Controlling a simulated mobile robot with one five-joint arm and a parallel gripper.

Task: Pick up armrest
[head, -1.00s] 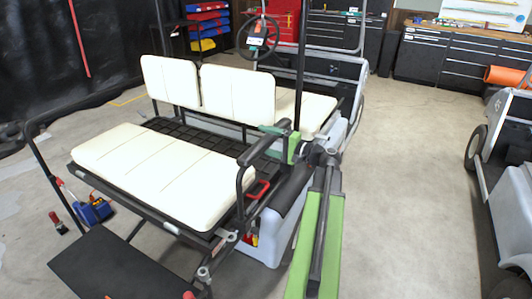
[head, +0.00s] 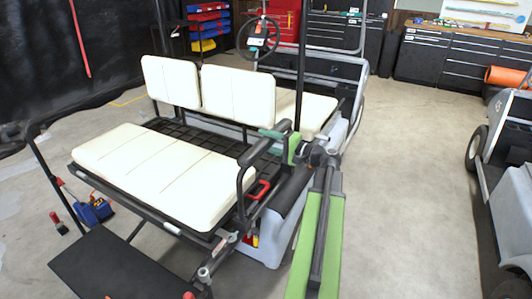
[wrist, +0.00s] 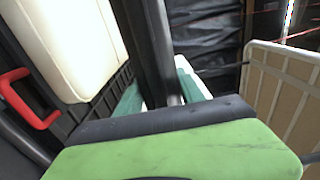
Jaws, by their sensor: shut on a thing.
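The armrest (head: 265,142) is a black padded bar on a bent black tube at the right end of the cart's cream rear seat. It still stands upright beside the seat, next to the backrest. My gripper (head: 283,140), with green and teal jaws, is closed around its rear part. In the wrist view the dark armrest (wrist: 150,45) runs down between the jaws of my gripper (wrist: 165,103). The green near jaw hides the lower part of the hold. I cannot tell whether the armrest is free of the frame.
The cream seat cushion (head: 150,170) and backrests (head: 237,93) lie left of the armrest. A red handle (head: 258,190) sits below it. A black footplate (head: 110,265) juts out in front. Another cart (head: 510,190) stands at the right, with clear floor (head: 415,170) between.

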